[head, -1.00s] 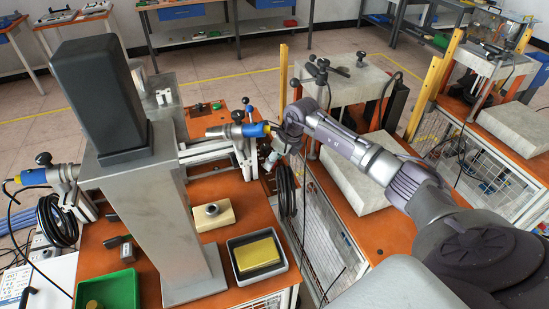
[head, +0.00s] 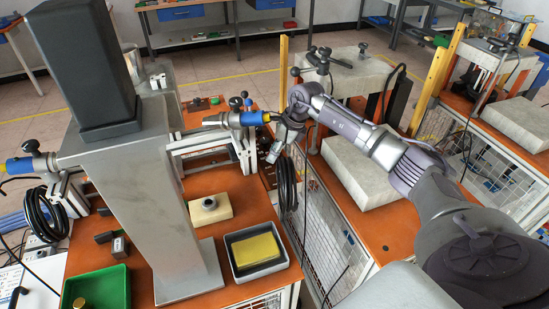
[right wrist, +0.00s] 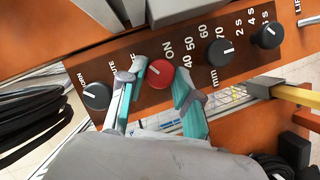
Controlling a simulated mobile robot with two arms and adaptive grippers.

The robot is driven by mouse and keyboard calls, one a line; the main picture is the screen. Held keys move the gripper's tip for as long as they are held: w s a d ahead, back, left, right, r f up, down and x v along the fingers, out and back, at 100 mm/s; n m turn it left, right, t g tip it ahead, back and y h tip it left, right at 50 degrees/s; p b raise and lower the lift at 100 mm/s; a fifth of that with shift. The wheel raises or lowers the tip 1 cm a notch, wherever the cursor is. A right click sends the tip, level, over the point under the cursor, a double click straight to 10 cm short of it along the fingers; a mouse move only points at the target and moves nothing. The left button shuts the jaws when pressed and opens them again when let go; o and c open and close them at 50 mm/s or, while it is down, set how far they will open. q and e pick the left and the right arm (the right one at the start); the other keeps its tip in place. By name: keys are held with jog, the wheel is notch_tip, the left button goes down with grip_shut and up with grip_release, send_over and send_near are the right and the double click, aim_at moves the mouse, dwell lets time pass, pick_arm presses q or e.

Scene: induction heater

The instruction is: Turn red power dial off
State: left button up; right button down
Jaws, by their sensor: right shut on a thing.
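The red power dial (right wrist: 160,74) is on a brown control panel (right wrist: 130,97) in the right wrist view, below the printed word ON. My right gripper (right wrist: 161,80) has one teal-padded finger on each side of the dial and is shut on it. The dial's white mark is small, and its exact direction is hard to tell. In the head view my right gripper (head: 274,152) is at the right edge of the orange heater table (head: 182,271), where the dial is hidden. My left gripper is not in view.
Black dials (right wrist: 97,96) and (right wrist: 220,52) flank the red one, and another black dial (right wrist: 267,35) is farther right. Black coiled cable (head: 287,184) hangs close to my right gripper. A tall metal pillar (head: 155,215) stands on the table.

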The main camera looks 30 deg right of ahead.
jog(key=shift+w+d+n+y+b, duration=0.1)
jog(key=shift+n+y+b, duration=0.3)
jog(key=shift+n+b, duration=0.7)
jog(key=c, duration=0.8)
grip_release()
jog(key=shift+r, duration=0.15)
jog(key=v, duration=1.1)
jog(key=shift+r, duration=0.45)
jog(key=shift+w+d+g, duration=0.1)
jog(key=shift+w+g, duration=0.05)
jog(key=shift+g, duration=0.15)
